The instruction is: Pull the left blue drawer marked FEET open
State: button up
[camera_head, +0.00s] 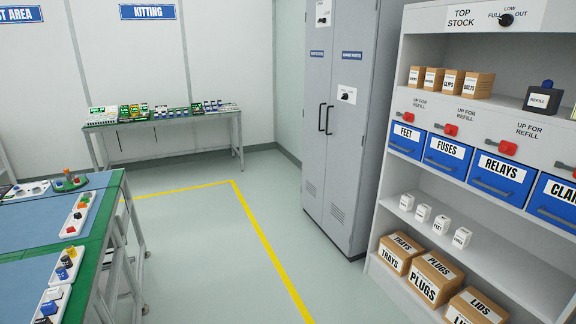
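In the head view, the blue drawer marked FEET (406,139) is the leftmost in a row of blue drawers in the white shelf unit on the right. It looks shut, its front level with its neighbours. It has a white label and a handle along its lower part. A red piece (407,117) sits just above it on the panel lettered "UP FOR REFILL". To its right are the drawers marked FUSES (447,155), RELAYS (500,176) and one partly cut off by the frame edge. My gripper does not show in this view.
A grey cabinet (337,110) stands left of the shelf unit. Open floor (205,245) with a yellow line lies between it and the green-edged workbench (112,215) at left. Boxes marked TRAYS (399,252) and PLUGS (433,278) sit on the low shelf.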

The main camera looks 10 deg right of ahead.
aim_at(409, 142)
jog(key=i+z, duration=0.4)
jog(key=i+j+z, duration=0.1)
jog(key=i+z, duration=0.3)
jog(key=i+j+z, duration=0.25)
jog(key=i+z, duration=0.15)
jog(key=i+j+z, duration=0.4)
